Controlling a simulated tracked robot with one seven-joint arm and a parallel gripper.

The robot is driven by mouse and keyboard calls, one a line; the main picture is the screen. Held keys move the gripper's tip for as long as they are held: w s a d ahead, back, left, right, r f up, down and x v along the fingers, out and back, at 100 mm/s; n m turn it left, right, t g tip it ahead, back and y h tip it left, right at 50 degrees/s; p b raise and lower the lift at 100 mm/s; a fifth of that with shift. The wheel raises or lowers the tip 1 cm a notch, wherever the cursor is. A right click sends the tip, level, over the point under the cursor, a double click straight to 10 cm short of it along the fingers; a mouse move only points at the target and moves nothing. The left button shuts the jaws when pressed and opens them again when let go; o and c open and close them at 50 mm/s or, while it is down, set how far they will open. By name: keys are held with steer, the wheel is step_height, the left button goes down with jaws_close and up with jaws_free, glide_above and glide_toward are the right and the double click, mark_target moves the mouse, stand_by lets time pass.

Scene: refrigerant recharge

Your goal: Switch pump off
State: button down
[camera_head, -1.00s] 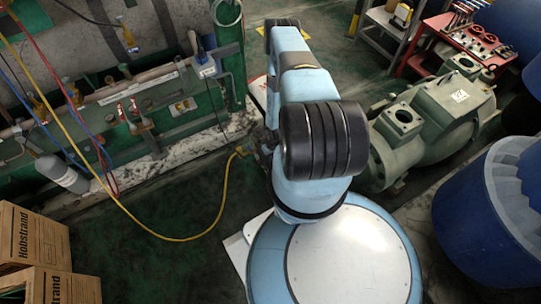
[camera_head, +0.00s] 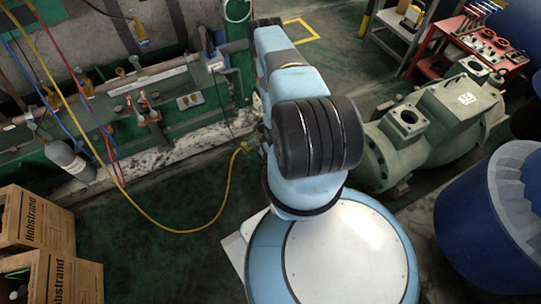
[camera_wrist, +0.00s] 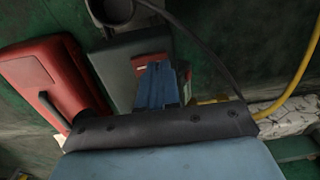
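In the wrist view, a red case-like body (camera_wrist: 45,75) with a dark handle lies to the left, beside a grey-green box (camera_wrist: 125,62) with a small red part on its right. I cannot tell for certain which of these is the pump, and no switch can be made out. My gripper (camera_wrist: 157,78) shows as blue fingers close together, with nothing seen between them. Its tips overlap the box and its red part in the picture; contact cannot be told. In the head view my arm hides the gripper and the place where it is.
A yellow hose (camera_head: 150,221) loops across the floor to the left of my arm. Pipework with valves (camera_head: 146,110) runs along the left. A green compressor (camera_head: 440,125) and a blue barrel (camera_head: 470,235) stand to the right. Cardboard boxes (camera_head: 45,220) are at lower left.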

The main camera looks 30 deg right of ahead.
steer(key=shift+a+f, duration=0.25)
steer(key=shift+f, duration=0.1)
steer(key=shift+s+d+r, duration=0.1)
steer(key=shift+s+d, duration=0.1)
steer(key=shift+d, duration=0.95)
steer(key=shift+r, duration=0.15)
step_height(320, 180, up, 14)
steer(key=a, duration=0.1)
steer(key=shift+w+a, duration=0.2)
steer(key=shift+a, duration=0.1)
